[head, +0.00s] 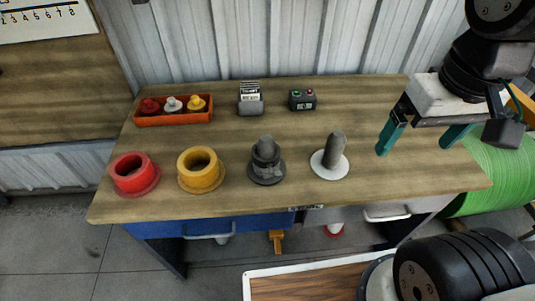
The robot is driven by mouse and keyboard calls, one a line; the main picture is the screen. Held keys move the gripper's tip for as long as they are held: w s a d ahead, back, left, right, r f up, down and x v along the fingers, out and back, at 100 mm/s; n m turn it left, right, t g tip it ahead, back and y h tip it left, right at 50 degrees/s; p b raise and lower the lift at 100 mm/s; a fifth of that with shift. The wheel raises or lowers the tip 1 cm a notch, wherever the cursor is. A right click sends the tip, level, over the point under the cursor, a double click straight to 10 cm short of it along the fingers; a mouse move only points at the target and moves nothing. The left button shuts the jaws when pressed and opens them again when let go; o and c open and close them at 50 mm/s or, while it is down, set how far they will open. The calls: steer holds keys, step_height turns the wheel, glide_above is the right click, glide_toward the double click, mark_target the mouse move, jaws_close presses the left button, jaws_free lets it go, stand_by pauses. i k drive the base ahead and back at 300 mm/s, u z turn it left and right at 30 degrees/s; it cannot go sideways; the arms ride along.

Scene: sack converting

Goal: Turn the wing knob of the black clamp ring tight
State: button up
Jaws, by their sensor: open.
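The black clamp ring (258,175) sits on the workbench around an upright grey post (265,143), whose rounded top sticks out above it. A grey shape on the ring's front could be the wing knob, but it is too small to make out clearly. My gripper (417,148) hangs at the right over the bench's right end. Its two teal fingers are wide apart with nothing between them. It is well to the right of the black ring and touches nothing that I can see.
A bare grey post on a white base (329,172) stands between the ring and my gripper. A yellow ring (200,182) and red ring (133,187) stand left. Behind are an orange tray (174,121) of small knobs, a card holder (250,107) and a button box (302,105).

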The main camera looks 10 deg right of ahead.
mark_target(266, 176)
steer(key=z, duration=1.25)
steer(key=k, duration=1)
steer(key=u, duration=1.2)
steer(key=i, duration=0.5)
